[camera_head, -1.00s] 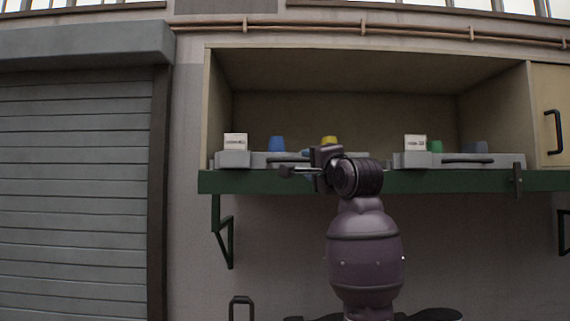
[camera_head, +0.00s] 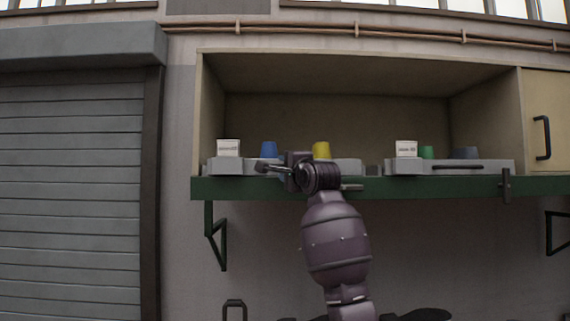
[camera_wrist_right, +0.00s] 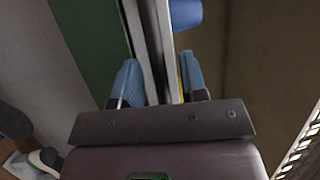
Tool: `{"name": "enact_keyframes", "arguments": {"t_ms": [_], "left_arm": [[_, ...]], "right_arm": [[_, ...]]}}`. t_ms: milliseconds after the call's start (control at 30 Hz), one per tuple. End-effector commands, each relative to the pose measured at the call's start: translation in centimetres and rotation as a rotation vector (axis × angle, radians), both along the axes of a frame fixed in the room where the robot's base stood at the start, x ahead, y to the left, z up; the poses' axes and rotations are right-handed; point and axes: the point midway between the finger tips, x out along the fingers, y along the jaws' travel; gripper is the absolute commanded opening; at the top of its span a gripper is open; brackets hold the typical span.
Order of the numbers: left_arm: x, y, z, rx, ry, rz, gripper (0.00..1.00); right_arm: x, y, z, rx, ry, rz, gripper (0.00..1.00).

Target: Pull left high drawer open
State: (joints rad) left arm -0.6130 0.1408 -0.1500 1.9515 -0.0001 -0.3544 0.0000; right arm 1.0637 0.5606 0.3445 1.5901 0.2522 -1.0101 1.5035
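The left high drawer is a low grey unit (camera_head: 224,166) on the left part of the shelf. My right gripper (camera_head: 266,168) is in front of it, and my right arm hides the drawer's middle, so its handle cannot be made out. In the right wrist view the two blue fingertips (camera_wrist_right: 158,75) stand apart, with grey strips (camera_wrist_right: 158,40) of the drawer's front edge running between them. Contact with the fingers cannot be told. My left gripper is out of view.
A white box (camera_head: 228,147), a blue cup (camera_head: 269,149) and a yellow cup (camera_head: 321,150) stand at the left unit. A similar grey unit (camera_head: 400,168) with a dark handle is at right. The green shelf edge (camera_head: 430,186) runs below. A shutter (camera_head: 70,190) is at left.

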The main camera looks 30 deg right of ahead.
Motion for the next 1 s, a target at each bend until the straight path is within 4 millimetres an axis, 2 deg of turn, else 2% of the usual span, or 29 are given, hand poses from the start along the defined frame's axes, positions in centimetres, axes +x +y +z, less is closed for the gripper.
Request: {"name": "enact_keyframes", "arguments": {"t_ms": [133,400,433,600,700,1000], "left_arm": [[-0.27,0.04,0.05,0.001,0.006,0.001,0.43],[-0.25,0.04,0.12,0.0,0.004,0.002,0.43],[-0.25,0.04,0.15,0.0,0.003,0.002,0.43],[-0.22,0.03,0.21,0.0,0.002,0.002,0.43],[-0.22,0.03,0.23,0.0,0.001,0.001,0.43],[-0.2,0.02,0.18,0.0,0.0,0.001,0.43]], "right_arm": [[0.7,-0.1,0.17,0.0,-0.001,0.0,0.4],[0.81,-0.11,0.13,0.0,-0.001,0.0,0.4],[0.8,-0.11,0.13,0.0,-0.001,0.0,0.38],[0.8,-0.1,0.13,0.0,-0.001,0.0,0.12],[0.81,-0.1,0.12,0.0,-0.001,0.0,0.0],[0.68,-0.02,0.11,0.0,-0.001,0.0,0.0]]}}
